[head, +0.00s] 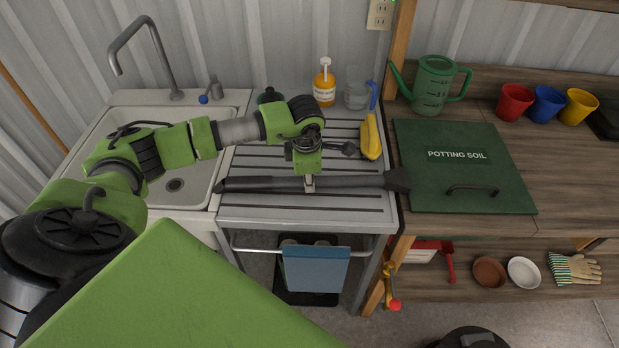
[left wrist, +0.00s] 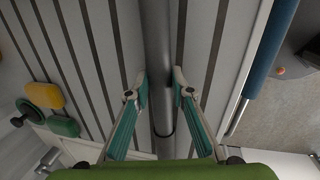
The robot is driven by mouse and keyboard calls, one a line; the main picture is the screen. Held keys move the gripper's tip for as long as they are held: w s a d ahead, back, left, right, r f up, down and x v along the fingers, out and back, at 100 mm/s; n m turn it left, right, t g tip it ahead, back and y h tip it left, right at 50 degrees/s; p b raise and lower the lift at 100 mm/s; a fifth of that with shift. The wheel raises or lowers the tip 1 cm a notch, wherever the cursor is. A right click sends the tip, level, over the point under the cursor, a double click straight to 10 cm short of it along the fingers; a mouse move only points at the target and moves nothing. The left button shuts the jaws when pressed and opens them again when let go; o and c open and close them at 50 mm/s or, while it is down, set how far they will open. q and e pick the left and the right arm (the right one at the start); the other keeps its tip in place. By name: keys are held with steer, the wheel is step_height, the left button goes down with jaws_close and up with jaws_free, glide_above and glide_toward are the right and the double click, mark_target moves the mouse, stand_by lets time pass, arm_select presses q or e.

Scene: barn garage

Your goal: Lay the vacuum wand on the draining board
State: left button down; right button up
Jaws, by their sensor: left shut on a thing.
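The vacuum wand (head: 350,183) is a long dark grey tube lying crosswise over the slatted draining board (head: 300,209), with its wider dark end at the right edge beside the green lid. My left gripper (head: 309,183) points down and is shut on the wand near its middle. In the left wrist view the wand (left wrist: 159,50) runs between the fingertips of the gripper (left wrist: 160,83), with the board's dark slats behind it. I cannot tell whether the wand touches the board or is just above it. My right gripper is not in view.
A soap bottle (head: 324,88), a glass jar (head: 357,94) and a yellow, blue-handled item (head: 371,138) stand or lie at the board's back. The sink (head: 180,185) is left. A green potting soil lid (head: 465,180) is right. A blue towel (head: 315,272) hangs in front.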

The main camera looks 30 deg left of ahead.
arm_select(q)
steer(key=c, duration=1.7)
jaws_free()
